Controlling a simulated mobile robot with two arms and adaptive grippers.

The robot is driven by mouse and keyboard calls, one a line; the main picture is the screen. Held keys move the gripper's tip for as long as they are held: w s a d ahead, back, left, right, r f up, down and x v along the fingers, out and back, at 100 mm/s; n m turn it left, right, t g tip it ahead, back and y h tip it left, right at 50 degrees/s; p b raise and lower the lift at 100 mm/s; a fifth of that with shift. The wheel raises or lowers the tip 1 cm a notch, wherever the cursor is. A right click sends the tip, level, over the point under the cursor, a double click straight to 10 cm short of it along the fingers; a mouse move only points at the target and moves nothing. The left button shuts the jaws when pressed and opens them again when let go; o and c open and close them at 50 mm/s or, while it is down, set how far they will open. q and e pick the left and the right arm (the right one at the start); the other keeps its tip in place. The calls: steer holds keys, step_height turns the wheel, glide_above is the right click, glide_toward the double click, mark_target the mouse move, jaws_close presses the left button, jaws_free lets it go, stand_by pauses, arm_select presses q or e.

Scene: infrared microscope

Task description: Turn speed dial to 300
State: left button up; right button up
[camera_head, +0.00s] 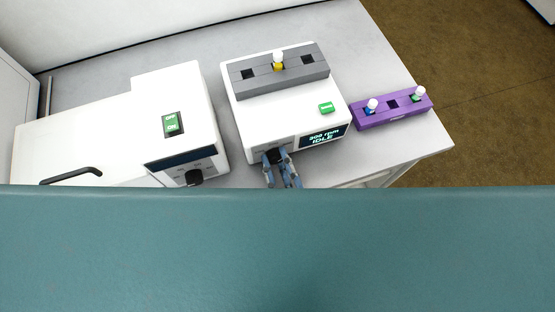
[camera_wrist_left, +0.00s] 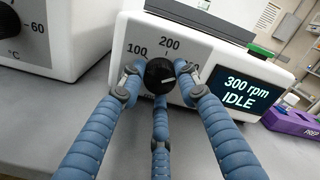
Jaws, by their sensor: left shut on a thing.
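The black speed dial (camera_wrist_left: 160,75) is on the front of a white shaker box (camera_head: 264,125). In the left wrist view its white mark points right, toward a scale number that a finger partly hides; 100 and 200 show. The display (camera_wrist_left: 246,92) reads 300 rpm and IDLE; it also shows in the head view (camera_head: 323,136). My left gripper (camera_wrist_left: 160,88) has its blue fingers around the dial and is shut on it. In the head view the left gripper (camera_head: 280,165) reaches the box front from below. My right gripper is not in view.
A green button (camera_head: 326,107) and a grey rack (camera_head: 300,72) with a yellow vial (camera_head: 278,66) are on the box top. A purple rack (camera_head: 393,109) with two white-capped vials stands right. Another white device (camera_head: 110,140) with a power switch stands left. Teal surface fills the foreground.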

arm_select(q)
steer(key=shift+w+d+r+m, duration=0.1)
steer(key=shift+w+d+m, duration=0.05)
steer(key=shift+m, duration=0.55)
steer(key=o, duration=1.1)
steer(key=shift+f, duration=0.25)
steer(key=shift+o, duration=0.2)
step_height(320, 180, up, 10)
